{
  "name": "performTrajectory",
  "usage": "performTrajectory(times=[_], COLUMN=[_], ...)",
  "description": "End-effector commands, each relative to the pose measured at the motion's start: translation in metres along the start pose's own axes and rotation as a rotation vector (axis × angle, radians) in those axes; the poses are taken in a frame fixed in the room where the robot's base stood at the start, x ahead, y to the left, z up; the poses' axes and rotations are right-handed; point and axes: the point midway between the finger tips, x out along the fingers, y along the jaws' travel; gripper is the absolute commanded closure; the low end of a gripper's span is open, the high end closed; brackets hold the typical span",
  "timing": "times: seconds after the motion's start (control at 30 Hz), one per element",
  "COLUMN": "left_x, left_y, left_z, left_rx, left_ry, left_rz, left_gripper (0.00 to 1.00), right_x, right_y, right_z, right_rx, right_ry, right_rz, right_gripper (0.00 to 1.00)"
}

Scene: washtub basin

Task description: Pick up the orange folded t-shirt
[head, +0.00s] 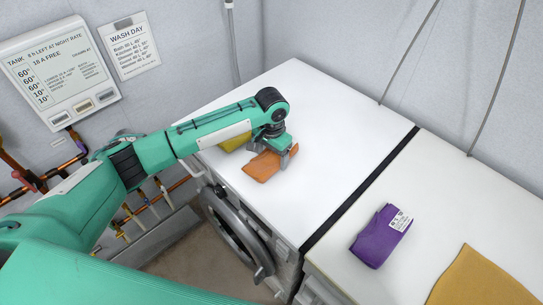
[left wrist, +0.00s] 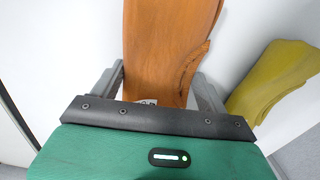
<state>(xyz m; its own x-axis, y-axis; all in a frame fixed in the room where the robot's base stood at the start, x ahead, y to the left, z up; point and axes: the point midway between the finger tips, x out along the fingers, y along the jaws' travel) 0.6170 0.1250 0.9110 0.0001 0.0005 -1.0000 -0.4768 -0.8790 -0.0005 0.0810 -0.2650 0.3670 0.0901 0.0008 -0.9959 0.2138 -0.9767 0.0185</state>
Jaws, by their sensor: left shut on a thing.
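The orange folded t-shirt (head: 263,165) is on the white top of the left machine, near its front left edge. My left gripper (head: 285,155) is shut on it, with a finger on its right side in the head view. In the left wrist view the t-shirt (left wrist: 165,50) lies between the two grey fingers (left wrist: 163,90) and reaches away from the palm. Whether it is lifted off the surface I cannot tell. My right gripper is not in view.
A yellow-green folded cloth (head: 232,143) lies beside the t-shirt, partly behind my left arm; it also shows in the left wrist view (left wrist: 275,80). A purple folded cloth (head: 381,236) with a label and a mustard cloth (head: 482,278) lie on the right machine. A dark gap (head: 360,190) separates the machines.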

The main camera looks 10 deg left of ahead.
Motion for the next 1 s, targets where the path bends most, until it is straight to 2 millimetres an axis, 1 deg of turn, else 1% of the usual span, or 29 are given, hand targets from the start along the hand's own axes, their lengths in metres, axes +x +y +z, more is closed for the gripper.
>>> performTrajectory(times=[0.17,0.27,0.37,0.47,0.7,0.8,0.9,1.0], left_x=[-0.005,-0.014,-0.029,-0.051,-0.118,-0.144,-0.166,-0.183], left_y=[0.000,0.000,-0.001,0.000,0.000,0.000,0.000,-0.001], left_z=[-0.001,-0.001,-0.001,-0.001,-0.001,-0.001,-0.001,-0.001], left_rx=[0.000,0.001,0.001,0.000,0.001,0.001,0.000,-0.001], left_ry=[0.002,0.002,0.004,0.006,0.006,0.006,0.004,0.002], left_rz=[0.001,0.001,-0.001,0.000,-0.001,-0.001,0.000,-0.002], left_gripper=[0.50,0.50,0.50,0.50,0.50,0.50,0.50,0.50], right_x=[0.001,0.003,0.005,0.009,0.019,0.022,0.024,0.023], right_y=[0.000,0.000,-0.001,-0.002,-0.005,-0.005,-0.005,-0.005], right_z=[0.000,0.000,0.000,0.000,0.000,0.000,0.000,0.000], right_rx=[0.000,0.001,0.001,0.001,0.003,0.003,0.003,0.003], right_ry=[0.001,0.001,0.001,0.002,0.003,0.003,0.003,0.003], right_rz=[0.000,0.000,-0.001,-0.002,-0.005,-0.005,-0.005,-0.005], right_gripper=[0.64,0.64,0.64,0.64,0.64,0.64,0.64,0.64])
